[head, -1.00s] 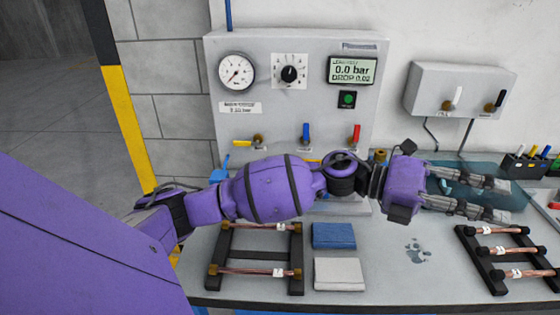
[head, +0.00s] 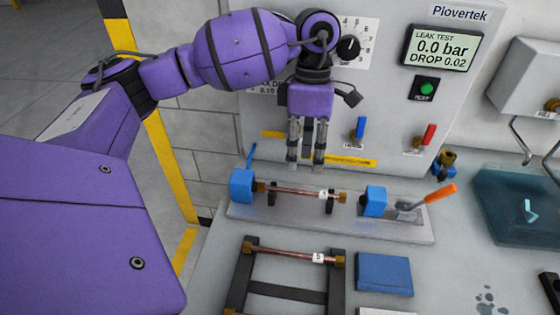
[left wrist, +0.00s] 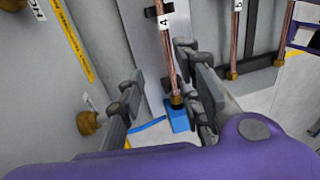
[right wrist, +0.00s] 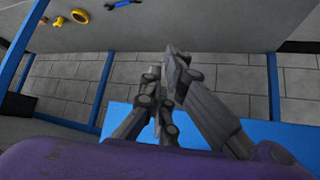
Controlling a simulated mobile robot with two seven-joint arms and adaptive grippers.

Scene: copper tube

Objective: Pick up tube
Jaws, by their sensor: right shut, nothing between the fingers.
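A copper tube labelled 4 (head: 300,191) with brass ends lies across black supports in the test fixture (head: 400,226), between two blue blocks. My left gripper (head: 306,166) points down just above and behind this tube, open, with its fingers apart and empty. In the left wrist view the tube (left wrist: 171,62) shows beyond and between the open fingers, apart from them. A second tube labelled 5 (head: 288,252) rests on the black rack (head: 335,290) in front. My right gripper (right wrist: 165,80) is outside the head view; its fingers are together and empty in the right wrist view.
The fixture has an orange-handled lever (head: 440,193) at its right. The panel (head: 385,90) with blue and red valves stands close behind my left gripper. A blue pad (head: 384,274) lies beside the rack. A teal mat (head: 515,205) is at the right.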

